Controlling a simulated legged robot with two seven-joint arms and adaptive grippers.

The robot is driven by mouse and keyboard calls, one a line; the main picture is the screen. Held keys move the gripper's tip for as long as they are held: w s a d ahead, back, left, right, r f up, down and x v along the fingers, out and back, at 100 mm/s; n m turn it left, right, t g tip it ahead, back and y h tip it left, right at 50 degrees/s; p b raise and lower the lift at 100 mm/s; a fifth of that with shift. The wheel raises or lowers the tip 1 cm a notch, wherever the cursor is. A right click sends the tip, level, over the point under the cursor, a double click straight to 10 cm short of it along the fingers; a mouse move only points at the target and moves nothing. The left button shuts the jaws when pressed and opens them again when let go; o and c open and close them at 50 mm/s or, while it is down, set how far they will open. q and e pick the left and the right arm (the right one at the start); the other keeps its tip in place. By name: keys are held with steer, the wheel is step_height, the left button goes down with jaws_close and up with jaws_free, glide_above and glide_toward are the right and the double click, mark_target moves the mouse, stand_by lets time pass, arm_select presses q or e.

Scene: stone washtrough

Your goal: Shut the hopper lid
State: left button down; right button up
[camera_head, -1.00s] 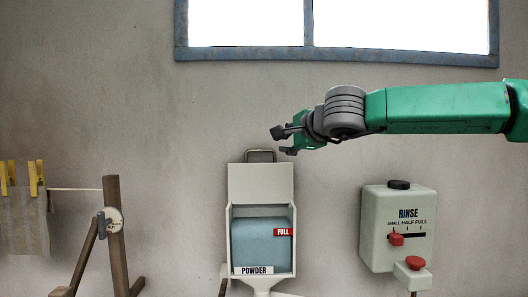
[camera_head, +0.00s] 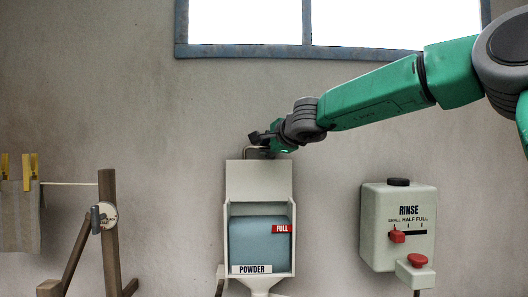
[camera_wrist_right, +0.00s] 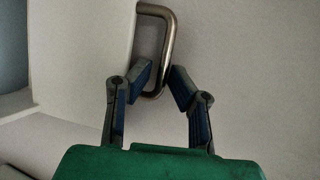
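The hopper (camera_head: 230,240) is a pale box marked POWDER, its front open on blue powder (camera_head: 260,240) with a red FULL tag. Its lid (camera_head: 258,181) stands raised above the opening, with a metal handle (camera_head: 246,152) on top. My right gripper (camera_head: 260,140) is at that handle, reaching in from the right. In the right wrist view the fingers of the right gripper (camera_wrist_right: 160,80) are apart. The bent end of the handle (camera_wrist_right: 170,40) lies between the fingertips, close to the left one; I cannot tell if they touch. My left gripper is out of view.
A RINSE dispenser (camera_head: 375,230) with a red slider and red button hangs on the wall to the right. A wooden stand (camera_head: 108,220) with a line and a pegged cloth (camera_head: 20,215) is at the left. The window (camera_head: 250,50) is above.

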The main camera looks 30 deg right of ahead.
steer(key=shift+w, duration=0.35)
steer(key=shift+a+r, duration=0.1)
steer(key=shift+a, duration=0.75)
jaws_close()
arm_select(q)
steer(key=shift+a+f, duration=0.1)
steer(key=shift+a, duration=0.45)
arm_select(e)
steer(key=shift+w+d, duration=0.1)
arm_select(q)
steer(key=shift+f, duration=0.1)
